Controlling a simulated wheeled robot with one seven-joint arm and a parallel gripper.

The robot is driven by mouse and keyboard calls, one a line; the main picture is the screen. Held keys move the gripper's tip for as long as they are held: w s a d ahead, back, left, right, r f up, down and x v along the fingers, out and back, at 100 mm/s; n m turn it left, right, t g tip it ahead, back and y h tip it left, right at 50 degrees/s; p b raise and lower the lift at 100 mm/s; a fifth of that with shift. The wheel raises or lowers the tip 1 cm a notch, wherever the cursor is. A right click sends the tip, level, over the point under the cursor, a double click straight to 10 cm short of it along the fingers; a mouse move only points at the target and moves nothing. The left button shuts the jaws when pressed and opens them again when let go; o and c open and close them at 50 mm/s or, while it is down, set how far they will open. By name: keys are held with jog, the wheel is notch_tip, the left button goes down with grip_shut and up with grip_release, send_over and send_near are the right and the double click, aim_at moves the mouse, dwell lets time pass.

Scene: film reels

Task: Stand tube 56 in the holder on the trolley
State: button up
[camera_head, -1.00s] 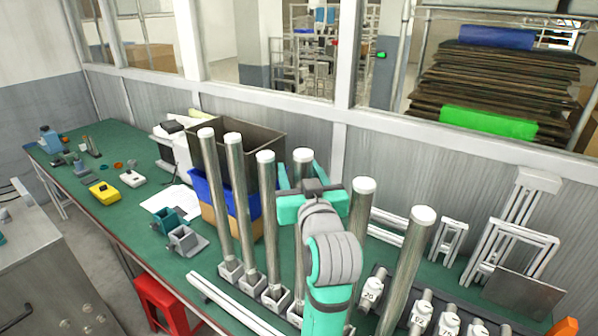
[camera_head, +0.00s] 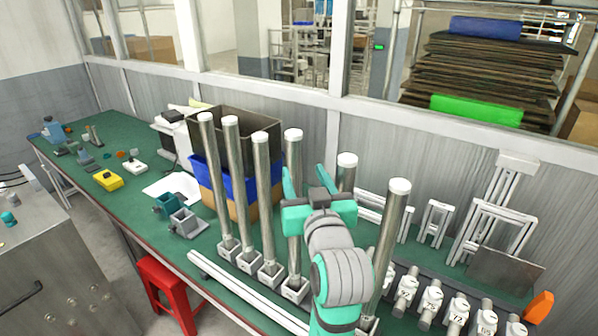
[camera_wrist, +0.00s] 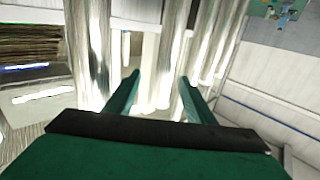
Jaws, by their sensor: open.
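Several tall metal tubes with white caps stand upright in small square bases on the green bench. The number 56 is not readable on any of them. My gripper (camera_head: 308,183) is open and raised among the tubes' upper halves. The fourth tube from the left (camera_head: 293,150) shows just left of it, and the fifth tube (camera_head: 347,161) behind its right side. The nearest tube (camera_head: 395,225) is to the right. In the wrist view, my open fingers (camera_wrist: 160,95) point toward bright tubes. I cannot tell whether any tube is between them. A grey metal cabinet, possibly the trolley (camera_head: 60,275), stands at left.
Short numbered cylinders (camera_head: 433,297) lie in a row at the bench's right. Long white bars (camera_head: 250,297) lie along the front edge. A blue bin (camera_head: 212,190) is behind the tubes. A red stool (camera_head: 168,290) stands below. White frames (camera_head: 490,225) stand right.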

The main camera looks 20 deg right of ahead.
jog(key=shift+s+a, duration=0.2)
jog(key=shift+a, duration=0.1)
jog(key=shift+w+a+f, duration=0.1)
jog(key=shift+w+f, duration=0.05)
jog(key=shift+f, duration=0.25)
jog(key=s+a+f, duration=0.2)
jog(key=f, duration=0.6)
jog(key=s+a+f+g, duration=0.1)
jog(key=s+a+f, duration=0.15)
jog(key=f, duration=0.55)
jog(key=s+a+f, duration=0.2)
jog(key=s+f, duration=0.1)
jog(key=f, duration=0.6)
jog(key=s+a+f, duration=0.6)
jog(key=s+f, duration=0.5)
jog(key=s, duration=0.1)
jog(key=s+a+f+y, duration=0.1)
jog(key=s+a, duration=0.1)
jog(key=s, duration=0.8)
jog(key=s+a+f+n+g+y, duration=0.1)
jog(key=s+a, duration=0.2)
jog(key=s, duration=0.8)
jog(key=shift+f, duration=0.2)
jog(key=shift+o, duration=0.5)
jog(key=shift+s+a+r, duration=0.1)
jog(key=shift+s, duration=0.45)
jog(key=c, duration=0.6)
jog(key=shift+o, duration=0.2)
jog(key=shift+a, duration=0.15)
